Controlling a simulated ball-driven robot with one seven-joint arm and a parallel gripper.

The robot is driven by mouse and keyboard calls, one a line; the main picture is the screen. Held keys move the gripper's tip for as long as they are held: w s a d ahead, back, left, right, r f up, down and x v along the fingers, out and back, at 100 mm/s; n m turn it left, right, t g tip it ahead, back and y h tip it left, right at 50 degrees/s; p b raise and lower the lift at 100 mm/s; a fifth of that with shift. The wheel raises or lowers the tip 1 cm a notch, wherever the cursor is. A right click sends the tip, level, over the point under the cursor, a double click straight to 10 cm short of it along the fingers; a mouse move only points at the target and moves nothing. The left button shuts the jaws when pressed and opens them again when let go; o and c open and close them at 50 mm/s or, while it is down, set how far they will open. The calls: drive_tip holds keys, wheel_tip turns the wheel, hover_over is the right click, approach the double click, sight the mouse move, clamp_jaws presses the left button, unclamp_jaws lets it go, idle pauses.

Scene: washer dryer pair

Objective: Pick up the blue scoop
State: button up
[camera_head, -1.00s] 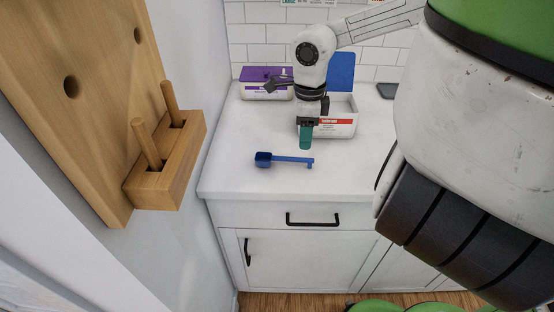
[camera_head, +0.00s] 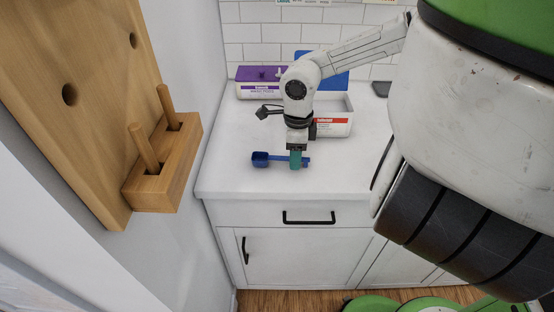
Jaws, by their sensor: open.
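The blue scoop (camera_head: 261,159) lies on the white countertop near its front left. Its cup is on the left and its handle points right. My gripper (camera_head: 295,160) points down over the handle, with its teal fingers in front of the handle's right part. The handle tip shows just right of the fingers. From this single view I cannot tell whether the fingers are around the handle or above it. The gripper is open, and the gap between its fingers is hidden.
A purple-lidded box (camera_head: 257,82) stands at the back left of the countertop (camera_head: 225,177). A white box with a red label (camera_head: 335,122) and a raised blue lid stands just behind my gripper. A wooden wall rack (camera_head: 160,180) with pegs is at left. The front counter is clear.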

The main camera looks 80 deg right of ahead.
drive_tip(key=shift+f+b, duration=0.25)
drive_tip(key=shift+b, duration=0.05)
idle(0.5)
clamp_jaws()
idle(0.3)
